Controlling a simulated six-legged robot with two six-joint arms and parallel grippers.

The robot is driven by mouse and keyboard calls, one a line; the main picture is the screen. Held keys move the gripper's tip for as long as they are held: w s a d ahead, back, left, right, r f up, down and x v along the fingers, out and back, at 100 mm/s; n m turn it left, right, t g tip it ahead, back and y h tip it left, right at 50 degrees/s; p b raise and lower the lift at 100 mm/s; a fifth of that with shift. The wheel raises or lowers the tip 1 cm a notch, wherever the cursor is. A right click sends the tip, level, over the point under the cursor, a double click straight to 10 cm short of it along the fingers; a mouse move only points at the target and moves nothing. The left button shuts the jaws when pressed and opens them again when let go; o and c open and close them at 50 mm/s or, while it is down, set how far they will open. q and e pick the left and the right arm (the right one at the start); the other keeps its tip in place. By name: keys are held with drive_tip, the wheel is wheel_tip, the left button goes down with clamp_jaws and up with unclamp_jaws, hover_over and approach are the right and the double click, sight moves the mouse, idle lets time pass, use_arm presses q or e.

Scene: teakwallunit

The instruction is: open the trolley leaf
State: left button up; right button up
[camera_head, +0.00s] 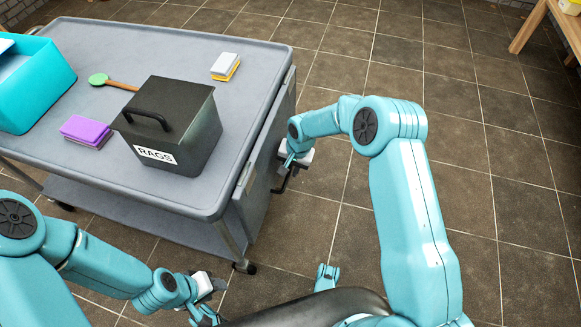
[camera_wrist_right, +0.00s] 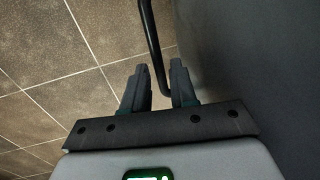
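The grey trolley (camera_head: 185,45) stands at the left in the head view. Its leaf (camera_head: 262,165) hangs down flat along the right side. A black bar handle (camera_head: 282,185) stands out from the leaf. My right gripper (camera_head: 291,163) is at the leaf's outer face, by the handle. In the right wrist view, the handle (camera_wrist_right: 150,40) passes between the two spread fingers of my right gripper (camera_wrist_right: 158,75), with the dark leaf (camera_wrist_right: 240,60) to the right. My left gripper (camera_head: 207,300) is low in front of the trolley, away from the leaf; its fingers are too small to read.
On the trolley top are a dark box labelled RAGS (camera_head: 172,125), a purple sponge stack (camera_head: 86,130), a green-headed brush (camera_head: 100,80), a white and yellow sponge (camera_head: 226,66) and a teal bin (camera_head: 35,85). Tiled floor (camera_head: 480,130) right of the trolley is clear. A wooden table (camera_head: 530,25) stands far right.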

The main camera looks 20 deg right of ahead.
clamp_jaws()
